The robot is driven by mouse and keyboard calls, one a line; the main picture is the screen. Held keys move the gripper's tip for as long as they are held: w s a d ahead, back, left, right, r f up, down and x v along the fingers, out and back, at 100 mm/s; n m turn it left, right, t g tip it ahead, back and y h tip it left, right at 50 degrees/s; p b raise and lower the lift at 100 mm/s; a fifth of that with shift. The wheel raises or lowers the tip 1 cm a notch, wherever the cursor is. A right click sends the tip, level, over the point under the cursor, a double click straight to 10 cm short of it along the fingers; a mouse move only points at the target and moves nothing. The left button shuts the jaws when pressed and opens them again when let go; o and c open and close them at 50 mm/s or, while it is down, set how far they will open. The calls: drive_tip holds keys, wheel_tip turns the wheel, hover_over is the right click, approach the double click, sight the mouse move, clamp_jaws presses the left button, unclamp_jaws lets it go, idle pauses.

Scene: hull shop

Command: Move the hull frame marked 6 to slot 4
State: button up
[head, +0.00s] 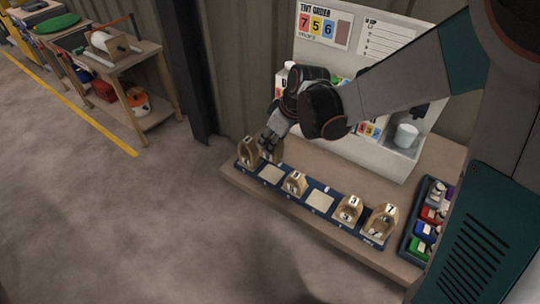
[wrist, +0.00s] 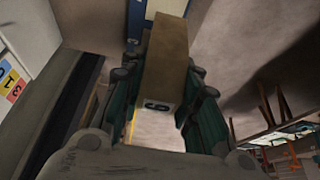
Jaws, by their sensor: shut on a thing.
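My gripper (head: 268,141) is at the left end of the blue rack (head: 334,222) in the head view. A wooden frame (head: 246,153) stands at the rack's left end, close beside the gripper. Farther right stand a frame (head: 294,184), another frame (head: 349,210) and a frame marked 7 (head: 382,221). Two pale slot pads are bare: the left pad (head: 271,174) and the middle pad (head: 320,201).
A white board (head: 355,45) with a tint order card (head: 325,25) stands behind the rack. A cup (head: 405,136) is on its ledge. A tray of coloured blocks (head: 426,222) lies at the right. Open floor lies left of the bench.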

sight(280, 148)
drive_tip(key=shift+f+b, duration=1.3)
drive_tip(key=shift+f, duration=3.05)
drive_tip(key=shift+f, duration=0.2)
drive_tip(key=o, duration=1.1)
drive_tip(key=shift+r, duration=0.15)
drive_tip(key=shift+r, duration=0.3)
drive_tip(key=p+v, duration=0.4)
drive_tip(key=v, duration=0.7)
drive_tip(key=shift+s+d+r, duration=0.2)
drive_tip(key=shift+r, duration=0.15)
